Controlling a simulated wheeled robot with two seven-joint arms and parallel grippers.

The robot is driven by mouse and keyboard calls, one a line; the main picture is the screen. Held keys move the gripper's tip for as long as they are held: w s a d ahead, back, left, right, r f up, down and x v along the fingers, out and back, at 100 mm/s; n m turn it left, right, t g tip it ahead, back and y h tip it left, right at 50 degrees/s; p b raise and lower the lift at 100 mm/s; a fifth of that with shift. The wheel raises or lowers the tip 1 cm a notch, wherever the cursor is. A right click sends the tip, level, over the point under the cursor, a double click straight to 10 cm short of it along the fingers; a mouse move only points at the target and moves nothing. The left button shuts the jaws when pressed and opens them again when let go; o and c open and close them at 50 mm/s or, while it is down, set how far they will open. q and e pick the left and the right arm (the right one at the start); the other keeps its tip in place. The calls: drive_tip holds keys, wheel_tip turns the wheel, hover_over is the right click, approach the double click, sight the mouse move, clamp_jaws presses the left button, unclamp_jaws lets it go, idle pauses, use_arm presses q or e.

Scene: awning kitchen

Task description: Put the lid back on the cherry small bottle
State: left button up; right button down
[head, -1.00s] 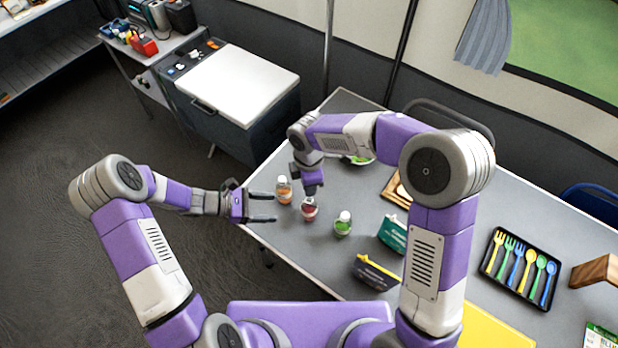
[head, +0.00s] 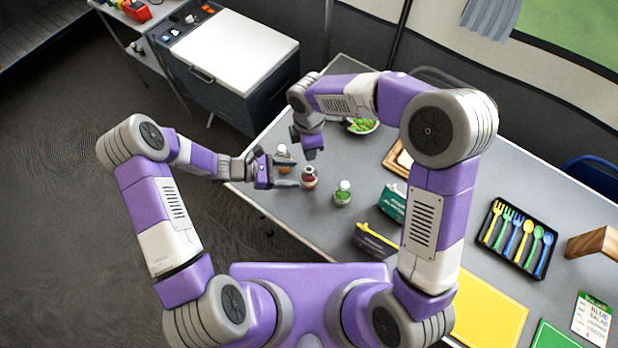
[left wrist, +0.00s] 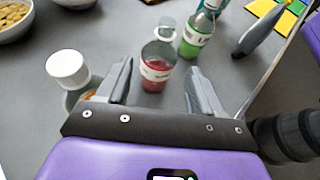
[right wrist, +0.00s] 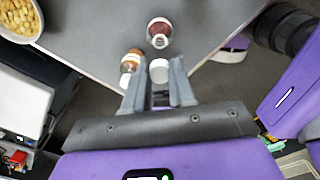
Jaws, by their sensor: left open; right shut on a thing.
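The cherry small bottle (head: 309,179), with red contents, stands upright and uncapped on the grey table. Its clear open neck shows in the left wrist view (left wrist: 157,72) and the right wrist view (right wrist: 160,32). My left gripper (head: 289,171) is open and low, its fingers pointing at the bottle. In the left wrist view the bottle stands just ahead, between the lines of the fingers. My right gripper (head: 308,152) is shut on the white lid (right wrist: 159,70), raised above and behind the bottle. The lid is hidden in the head view.
An orange bottle (head: 284,153) with a white cap stands close beside my left gripper. A green bottle (head: 343,193) stands to the right. Green and dark packets (head: 392,202), a cutlery tray (head: 519,239) and a bowl (head: 362,126) are also on the table.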

sight(302, 174)
use_arm(q)
drive_tip(key=x, duration=0.5)
drive_tip(key=shift+c, duration=0.5)
clamp_jaws()
use_arm(e)
drive_tip(key=shift+d+f, duration=0.1)
drive_tip(key=shift+f, duration=2.4)
